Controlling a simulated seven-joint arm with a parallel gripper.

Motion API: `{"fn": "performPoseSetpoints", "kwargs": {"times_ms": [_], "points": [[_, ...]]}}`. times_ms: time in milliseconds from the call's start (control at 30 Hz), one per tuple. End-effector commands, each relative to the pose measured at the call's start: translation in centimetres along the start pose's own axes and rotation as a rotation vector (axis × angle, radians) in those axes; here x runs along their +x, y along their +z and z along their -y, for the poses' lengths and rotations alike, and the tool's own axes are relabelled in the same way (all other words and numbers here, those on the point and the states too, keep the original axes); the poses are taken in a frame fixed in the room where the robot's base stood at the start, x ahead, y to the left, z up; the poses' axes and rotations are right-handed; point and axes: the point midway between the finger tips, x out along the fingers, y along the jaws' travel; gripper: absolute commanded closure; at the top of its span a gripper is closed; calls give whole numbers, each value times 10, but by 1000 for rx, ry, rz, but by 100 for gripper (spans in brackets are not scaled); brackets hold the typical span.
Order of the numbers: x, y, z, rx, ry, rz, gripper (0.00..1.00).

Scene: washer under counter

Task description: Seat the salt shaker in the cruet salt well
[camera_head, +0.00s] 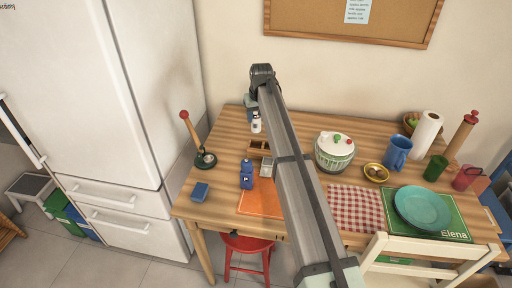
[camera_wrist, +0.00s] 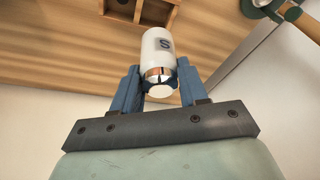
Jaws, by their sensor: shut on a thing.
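The salt shaker (camera_wrist: 158,48) is white with a dark "S" and a shiny metal cap. My gripper (camera_wrist: 160,78) is shut on its cap end, one blue finger on each side. In the head view the shaker (camera_head: 256,123) hangs below my gripper (camera_head: 254,114), beyond the cruet, at the back of the table. The wooden cruet (camera_head: 259,146) has open square compartments. Part of it shows at the top of the wrist view (camera_wrist: 122,7), apart from the shaker. My arm covers its right side in the head view, and I cannot tell which compartment is the salt well.
A blue "P" shaker (camera_head: 246,175) and a small grey box (camera_head: 265,165) stand in front of the cruet. The table between post and cruet is clear.

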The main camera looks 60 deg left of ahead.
Motion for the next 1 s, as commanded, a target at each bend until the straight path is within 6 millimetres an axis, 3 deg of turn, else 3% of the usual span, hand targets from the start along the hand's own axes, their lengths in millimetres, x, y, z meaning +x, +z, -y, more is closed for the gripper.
{"fn": "performPoseSetpoints", "kwargs": {"times_ms": [400, 833, 1000], "points": [[53, 16, 0, -10, -3, 1, 90], [92, 27, 0, -10, -3, 1, 90], [95, 27, 0, -10, -3, 0, 90]]}}
